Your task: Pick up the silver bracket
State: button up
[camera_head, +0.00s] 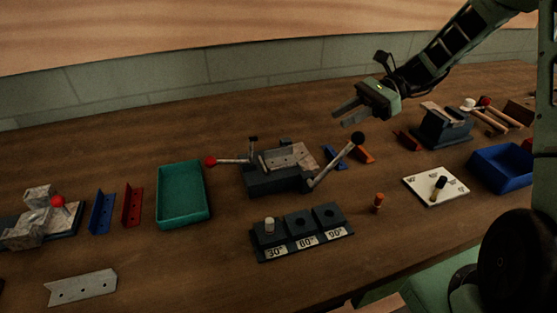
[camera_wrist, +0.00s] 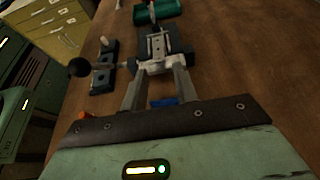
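A flat silver plate with several holes (camera_head: 82,288) lies on the table at the lower left of the head view. A second silver piece with holes (camera_head: 292,157) sits in the dark bending tool (camera_head: 278,181) at mid-table. I cannot tell for certain which one is the silver bracket. My gripper (camera_head: 342,117) is open and empty, raised above the table behind and right of the bending tool. In the wrist view its two fingers (camera_wrist: 160,72) are apart, with the bending tool (camera_wrist: 178,42) beyond them.
A teal tray (camera_head: 183,218) stands left of the tool. Blue (camera_head: 102,212) and red brackets (camera_head: 132,205) lie further left. A labelled angle block (camera_head: 302,251) is in front. A blue bin (camera_head: 499,180) and white board (camera_head: 420,184) are at the right. The tool's levers stick up on both sides.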

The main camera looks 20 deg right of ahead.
aim_at(302, 149)
jog(key=x, duration=1.1)
jog(key=shift+a+f+p, duration=0.1)
jog(key=shift+a+p, duration=0.2)
jog(key=shift+a, duration=0.05)
jog(key=shift+w+p+x, duration=0.1)
jog(key=shift+p+x, duration=0.05)
jog(key=shift+x, duration=1.2)
jog(key=shift+w+p+x, duration=0.15)
jog(key=shift+x, duration=1.2)
jog(key=shift+c, duration=0.3)
grip_shut()
